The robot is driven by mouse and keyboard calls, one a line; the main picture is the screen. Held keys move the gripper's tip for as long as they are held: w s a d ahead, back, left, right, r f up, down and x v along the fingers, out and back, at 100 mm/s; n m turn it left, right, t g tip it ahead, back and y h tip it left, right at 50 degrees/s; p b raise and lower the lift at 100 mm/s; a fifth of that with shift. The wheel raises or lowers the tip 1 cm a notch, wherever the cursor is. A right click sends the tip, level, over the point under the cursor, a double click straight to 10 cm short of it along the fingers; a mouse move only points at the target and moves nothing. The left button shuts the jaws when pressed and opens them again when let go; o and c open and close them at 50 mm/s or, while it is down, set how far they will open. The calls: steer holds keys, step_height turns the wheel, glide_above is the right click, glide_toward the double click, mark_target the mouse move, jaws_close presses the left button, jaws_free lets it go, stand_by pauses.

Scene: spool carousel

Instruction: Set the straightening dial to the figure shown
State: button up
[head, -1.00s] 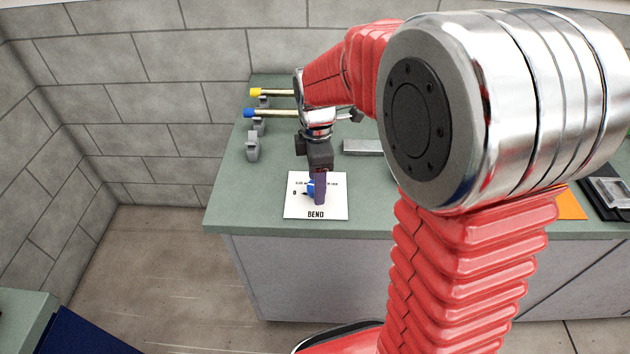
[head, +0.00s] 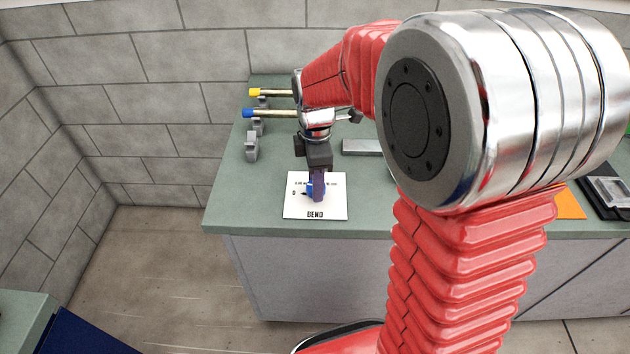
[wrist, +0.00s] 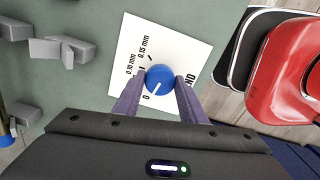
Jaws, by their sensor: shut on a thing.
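The blue round dial (wrist: 159,80) sits on a white plate (wrist: 195,48) marked BEND, on the green counter. In the wrist view its white pointer line slants toward the 0 mark. The marks 0.10 mm and 0.15 mm are readable farther around. In the head view the plate (head: 333,207) lies near the counter's front edge, and the dial (head: 308,189) is partly hidden by the fingers. My gripper (wrist: 158,88) points down with its purple fingers on either side of the dial, shut on it. It also shows in the head view (head: 317,194).
Rods with a yellow end (head: 255,92) and a blue end (head: 249,113) rest on grey supports at the back left. A grey block (head: 362,147) lies behind the plate. An orange sheet (head: 570,204) and a dark tray (head: 596,201) are at right. The counter left of the plate is clear.

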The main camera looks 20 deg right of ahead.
steer(key=shift+w+m, duration=0.1)
steer(key=shift+m, duration=0.3)
steer(key=m, duration=0.2)
steer(key=shift+m, duration=0.3)
steer(key=m, duration=0.3)
steer(key=shift+m, duration=0.4)
steer(key=m, duration=0.6)
steer(key=shift+r, duration=0.1)
steer(key=m, duration=0.5)
steer(key=shift+w+m, duration=0.1)
steer(key=shift+m, duration=0.3)
steer(key=m, duration=0.4)
steer(key=shift+m, duration=0.4)
